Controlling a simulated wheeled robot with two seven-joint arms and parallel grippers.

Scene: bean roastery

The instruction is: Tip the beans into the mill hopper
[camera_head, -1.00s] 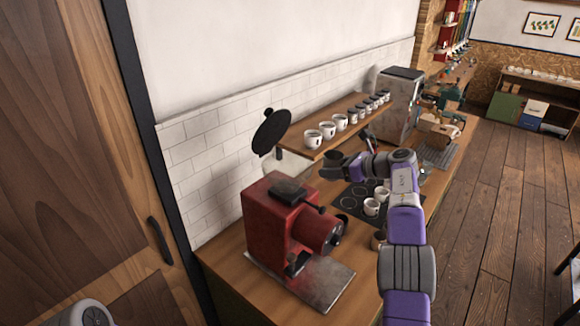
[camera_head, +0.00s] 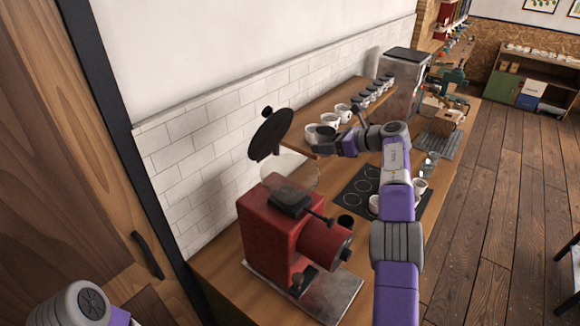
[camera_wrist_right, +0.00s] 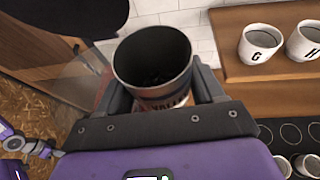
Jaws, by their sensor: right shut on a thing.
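The red mill (camera_head: 268,232) stands on the wooden counter. Its clear hopper (camera_head: 292,172) is on top, with the round black lid (camera_head: 270,134) raised above it. My right gripper (camera_head: 332,143) is shut on a dark cup (camera_wrist_right: 155,60), just right of the hopper and above its rim. In the right wrist view the cup's mouth faces the camera, with dark contents low inside and a lettered band on its outside. The lid (camera_wrist_right: 65,15) and part of the hopper (camera_wrist_right: 85,75) show left of the cup there. Part of my left arm shows at lower left; its gripper is out of view.
A wooden shelf (camera_head: 318,152) with several white lettered mugs (camera_wrist_right: 260,43) is close behind the gripper. A black mat with rings (camera_head: 362,190) and white cups (camera_head: 419,187) lie below on the counter. A tiled wall (camera_head: 200,150) is behind the mill.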

